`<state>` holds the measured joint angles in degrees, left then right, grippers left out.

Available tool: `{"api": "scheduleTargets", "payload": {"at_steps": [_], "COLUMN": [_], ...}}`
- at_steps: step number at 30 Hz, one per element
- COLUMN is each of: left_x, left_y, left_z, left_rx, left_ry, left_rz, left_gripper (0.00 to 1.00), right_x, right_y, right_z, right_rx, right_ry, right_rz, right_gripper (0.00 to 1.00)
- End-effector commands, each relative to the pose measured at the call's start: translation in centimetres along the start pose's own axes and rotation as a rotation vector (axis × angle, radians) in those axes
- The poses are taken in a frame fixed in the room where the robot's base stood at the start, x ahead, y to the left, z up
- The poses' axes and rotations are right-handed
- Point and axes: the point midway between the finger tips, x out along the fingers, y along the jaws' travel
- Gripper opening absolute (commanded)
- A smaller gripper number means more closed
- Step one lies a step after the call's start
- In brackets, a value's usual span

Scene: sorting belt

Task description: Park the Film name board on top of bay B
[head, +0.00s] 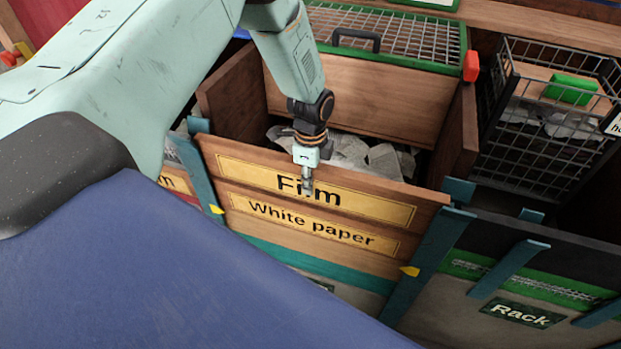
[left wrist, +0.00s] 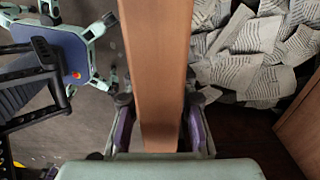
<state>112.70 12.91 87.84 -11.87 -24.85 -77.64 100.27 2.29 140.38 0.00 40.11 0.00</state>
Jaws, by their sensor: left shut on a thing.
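The Film name board (head: 390,210) is a wooden plank with a yellow label, in the head view's middle. It lies across the bay's front, directly above the White paper board (head: 390,262); I cannot tell whether they touch. My left gripper (head: 307,186) comes down from above and is shut on the Film board's upper edge, partly covering its lettering. In the left wrist view the wooden board (left wrist: 155,70) runs between the purple-sided fingers (left wrist: 158,135). No letter B marking shows on the bay. My right gripper is not in view.
Crumpled paper (head: 385,160) fills the bay behind the boards. Teal posts (head: 435,260) flank the front. A green-framed mesh lid (head: 400,38) is behind.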

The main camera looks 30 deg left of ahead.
Motion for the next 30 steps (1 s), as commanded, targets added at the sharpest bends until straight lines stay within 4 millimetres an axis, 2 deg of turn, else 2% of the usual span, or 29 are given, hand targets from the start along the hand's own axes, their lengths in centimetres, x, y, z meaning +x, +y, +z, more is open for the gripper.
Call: {"api": "scheduleTargets", "payload": {"at_steps": [18, 19, 27, 30], "left_x": [1.6, 1.6, 1.6, 1.6], "left_y": [-0.2, -0.2, -0.1, -0.1], "left_z": [0.0, 0.0, 0.0, 0.0], "left_rx": [0.0, 0.0, 0.0, 0.0], "left_ry": [0.001, 0.001, 0.0, 0.0], "left_rz": [-0.005, -0.005, -0.002, -0.001], "left_gripper": [0.0, 0.27, 0.5, 0.52], "right_x": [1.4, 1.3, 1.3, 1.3], "right_y": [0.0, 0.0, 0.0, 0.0], "right_z": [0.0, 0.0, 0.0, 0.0], "right_rx": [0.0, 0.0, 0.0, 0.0], "right_ry": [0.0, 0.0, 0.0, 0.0], "right_rz": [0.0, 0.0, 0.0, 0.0], "right_gripper": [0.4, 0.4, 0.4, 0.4]}}
